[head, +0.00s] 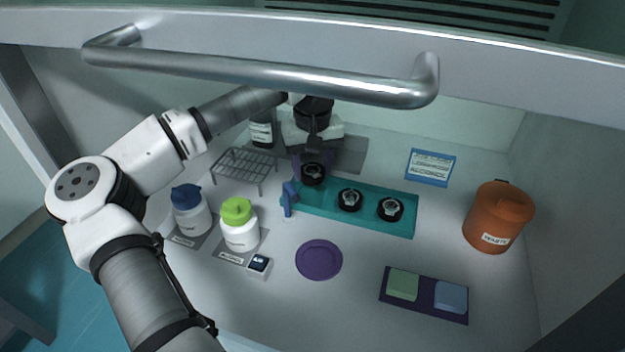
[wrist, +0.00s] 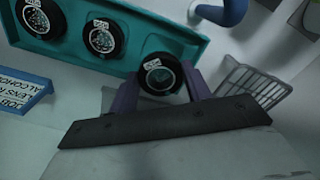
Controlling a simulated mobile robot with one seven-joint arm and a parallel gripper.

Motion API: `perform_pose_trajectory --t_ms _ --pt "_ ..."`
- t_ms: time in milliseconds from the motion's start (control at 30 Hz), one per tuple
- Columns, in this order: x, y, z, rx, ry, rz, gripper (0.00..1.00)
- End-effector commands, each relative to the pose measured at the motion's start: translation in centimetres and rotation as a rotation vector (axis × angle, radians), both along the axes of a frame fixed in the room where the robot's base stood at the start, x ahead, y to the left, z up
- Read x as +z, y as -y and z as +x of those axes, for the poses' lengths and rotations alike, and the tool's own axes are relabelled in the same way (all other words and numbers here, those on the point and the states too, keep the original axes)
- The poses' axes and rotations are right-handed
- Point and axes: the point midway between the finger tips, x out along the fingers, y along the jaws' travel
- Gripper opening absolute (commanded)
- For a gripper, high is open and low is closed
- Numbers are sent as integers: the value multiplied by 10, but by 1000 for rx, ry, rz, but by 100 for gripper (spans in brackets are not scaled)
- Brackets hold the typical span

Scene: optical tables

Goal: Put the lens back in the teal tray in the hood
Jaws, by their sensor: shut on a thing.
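The teal tray (head: 372,222) lies on the hood floor, right of centre, and also shows in the wrist view (wrist: 190,47). Two black-rimmed lenses (head: 349,200) (head: 390,209) sit in its middle and right part. My gripper (head: 312,168) is at the tray's left end, shut on a third black-rimmed lens (head: 313,175). In the wrist view this lens (wrist: 160,76) is between the purple fingers (wrist: 162,88), at the tray's edge. I cannot tell whether it touches the tray.
A blue hooked object (head: 288,198) stands at the tray's left end. A wire rack (head: 244,168), blue-capped bottle (head: 190,210) and green-capped bottle (head: 239,225) are left. A purple disc (head: 319,260) lies in front. An orange bin (head: 497,217) stands right. The sash handle (head: 260,75) crosses above.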

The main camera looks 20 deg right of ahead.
Motion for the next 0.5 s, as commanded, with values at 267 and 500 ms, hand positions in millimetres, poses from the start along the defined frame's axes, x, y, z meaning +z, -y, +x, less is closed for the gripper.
perform_pose_trajectory --t_ms 267,500 --pt "-26 0 0 0 -2 0 21" --pt "-48 0 0 -1 0 0 21"
